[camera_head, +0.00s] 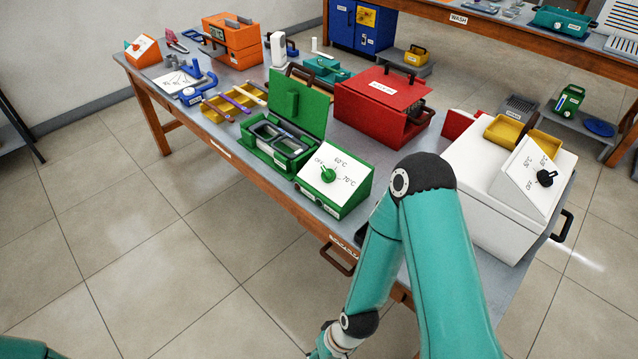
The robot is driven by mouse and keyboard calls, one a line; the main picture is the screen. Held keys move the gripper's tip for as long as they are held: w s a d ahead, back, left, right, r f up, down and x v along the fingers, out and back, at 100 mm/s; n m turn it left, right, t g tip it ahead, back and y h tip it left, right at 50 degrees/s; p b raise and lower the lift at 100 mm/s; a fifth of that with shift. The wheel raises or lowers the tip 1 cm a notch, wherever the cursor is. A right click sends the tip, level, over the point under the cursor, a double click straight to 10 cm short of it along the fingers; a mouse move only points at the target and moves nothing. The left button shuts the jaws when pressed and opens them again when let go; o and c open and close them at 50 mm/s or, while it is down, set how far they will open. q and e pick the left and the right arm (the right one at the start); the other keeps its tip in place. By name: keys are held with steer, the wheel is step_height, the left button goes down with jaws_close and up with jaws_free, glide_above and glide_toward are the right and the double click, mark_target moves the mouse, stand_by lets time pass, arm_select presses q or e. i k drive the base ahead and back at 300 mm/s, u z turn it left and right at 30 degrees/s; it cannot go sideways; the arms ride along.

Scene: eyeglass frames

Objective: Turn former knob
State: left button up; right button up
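The green former box (313,198) stands at the table's front edge, with a white sloped dial face (350,178) marked OFF, 60°C and 70°C. Its green knob (328,175) sits on that face near the OFF mark; its exact pointing is too small to tell. Behind it to the left is a green case with a raised lid (299,104). Only a sliver of my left arm shows at the bottom left corner.
A white box with a black knob (546,178) stands right of my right arm. A red box (380,105) stands behind the former. Yellow trays (217,108) with tools lie to the left. The tiled floor before the table is clear.

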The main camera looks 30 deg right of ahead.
mark_target(328, 175)
steer(key=z, duration=0.2)
steer(key=i, duration=0.85)
steer(key=u, duration=0.1)
